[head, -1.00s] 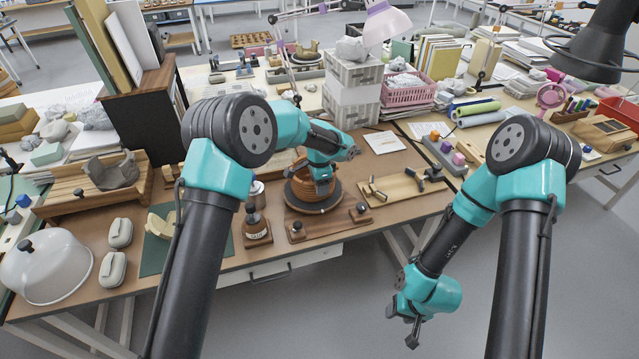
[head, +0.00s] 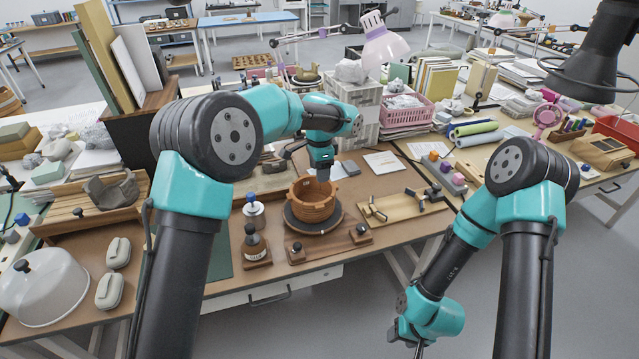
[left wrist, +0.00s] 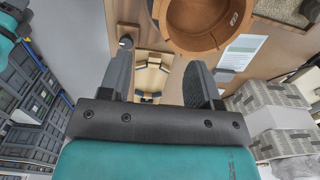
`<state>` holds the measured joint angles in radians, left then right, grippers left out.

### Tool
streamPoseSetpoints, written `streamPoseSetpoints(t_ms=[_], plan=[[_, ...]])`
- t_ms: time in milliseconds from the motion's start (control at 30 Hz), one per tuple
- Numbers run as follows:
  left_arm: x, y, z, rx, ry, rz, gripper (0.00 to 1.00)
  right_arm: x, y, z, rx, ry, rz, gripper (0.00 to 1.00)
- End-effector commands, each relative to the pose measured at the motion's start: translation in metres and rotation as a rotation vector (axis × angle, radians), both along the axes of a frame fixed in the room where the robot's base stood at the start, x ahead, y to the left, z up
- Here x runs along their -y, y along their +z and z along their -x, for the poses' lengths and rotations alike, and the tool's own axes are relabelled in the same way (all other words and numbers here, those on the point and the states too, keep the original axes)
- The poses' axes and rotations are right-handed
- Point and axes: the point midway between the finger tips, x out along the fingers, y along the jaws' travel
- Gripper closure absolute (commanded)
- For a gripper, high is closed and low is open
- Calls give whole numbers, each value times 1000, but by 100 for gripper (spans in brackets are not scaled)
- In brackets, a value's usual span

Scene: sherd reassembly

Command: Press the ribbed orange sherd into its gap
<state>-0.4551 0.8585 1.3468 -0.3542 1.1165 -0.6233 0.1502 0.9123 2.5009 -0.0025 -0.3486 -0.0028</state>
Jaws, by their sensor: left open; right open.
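The ribbed orange pot (head: 313,208) stands on a dark round turntable (head: 290,224) in the middle of the bench. Its open top and round wall also show in the left wrist view (left wrist: 178,38), cut off by the top edge. I cannot tell the ribbed orange sherd apart from the rest of the wall. My left gripper (head: 323,174) is above the pot's back rim. In the left wrist view its two fingers (left wrist: 158,80) are apart with nothing between them. My right gripper (head: 418,350) hangs low in front of the bench, open, far from the pot.
A wooden bar with dark knobs (head: 330,246) lies in front. A wooden tray with clamps (head: 402,209) is at its right.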

Motion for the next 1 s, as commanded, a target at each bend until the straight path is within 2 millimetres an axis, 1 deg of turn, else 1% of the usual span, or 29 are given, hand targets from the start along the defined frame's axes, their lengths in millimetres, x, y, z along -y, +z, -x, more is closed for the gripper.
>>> streamPoseSetpoints(t_ms=[33,100,200,300,1000], plan=[[0,9,0,2,0,2,43,0,0,0,0,0,0,49],[0,18,0,1,0,1,43,0,0,0,0,0,0,49],[0,28,0,1,-1,0,43,0,0,0,0,0,0,49],[0,32,0,0,-1,0,43,0,0,0,0,0,0,49],[0,32,0,-1,-1,-1,43,0,0,0,0,0,0,49]])
